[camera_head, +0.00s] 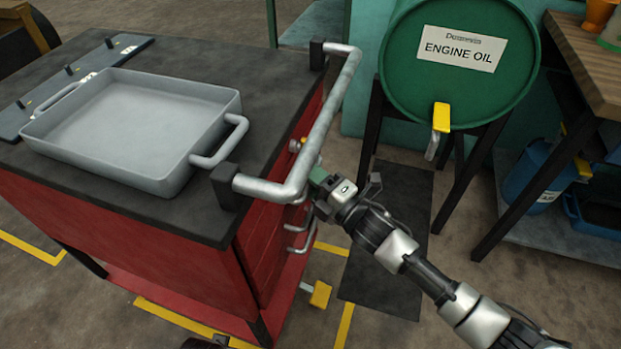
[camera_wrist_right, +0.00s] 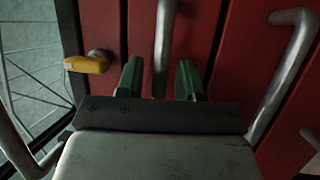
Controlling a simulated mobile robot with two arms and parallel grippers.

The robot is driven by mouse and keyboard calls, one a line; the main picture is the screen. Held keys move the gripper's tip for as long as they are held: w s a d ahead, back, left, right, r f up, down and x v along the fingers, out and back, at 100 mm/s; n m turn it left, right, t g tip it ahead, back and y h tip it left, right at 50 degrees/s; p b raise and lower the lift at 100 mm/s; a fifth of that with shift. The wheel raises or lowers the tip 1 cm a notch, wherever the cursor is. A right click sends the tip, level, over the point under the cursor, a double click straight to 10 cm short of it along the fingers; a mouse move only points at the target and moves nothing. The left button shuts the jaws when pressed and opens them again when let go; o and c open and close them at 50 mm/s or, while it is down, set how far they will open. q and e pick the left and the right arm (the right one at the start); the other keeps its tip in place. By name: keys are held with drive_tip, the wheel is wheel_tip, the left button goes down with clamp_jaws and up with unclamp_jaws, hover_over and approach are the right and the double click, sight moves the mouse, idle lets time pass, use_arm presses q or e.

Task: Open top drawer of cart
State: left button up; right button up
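The red cart (camera_head: 130,225) has drawers on its right side in the head view, with grey bar handles (camera_head: 300,228) one below another. My right gripper (camera_head: 318,180) is at the upper part of that drawer face, just below the push rail. In the right wrist view its green fingers (camera_wrist_right: 158,80) are open. The handle nearest the yellow knob, apparently the top drawer's handle (camera_wrist_right: 166,40), runs into the gap between them; contact is not visible. That drawer's front (camera_wrist_right: 195,30) looks closed. A second handle (camera_wrist_right: 285,70) is to the right.
A silver push rail (camera_head: 330,110) sticks out above the drawers. A yellow knob (camera_wrist_right: 86,65) is beside the fingers. A grey tray (camera_head: 130,120) stands on the cart top. A green oil drum (camera_head: 455,90) stands behind my right arm. Floor beside the drawers looks open.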

clamp_jaws()
drive_tip(key=shift+d, duration=0.15)
use_arm(q)
drive_tip(key=s+f+p, duration=0.3)
drive_tip(key=s+f, duration=0.2)
drive_tip(key=f, duration=0.2)
drive_tip(key=shift+s+a+f+g, duration=0.15)
drive_tip(key=shift+a+f+g, duration=0.15)
drive_tip(key=shift+a+f, duration=0.1)
use_arm(e)
drive_tip(key=s+d, duration=0.4)
drive_tip(key=d, duration=0.8)
drive_tip(key=s+d, duration=0.4)
drive_tip(key=d, duration=0.9)
drive_tip(key=shift+s+d, duration=0.2)
drive_tip(key=shift+d, duration=0.05)
drive_tip(key=shift+o, duration=0.6)
unclamp_jaws()
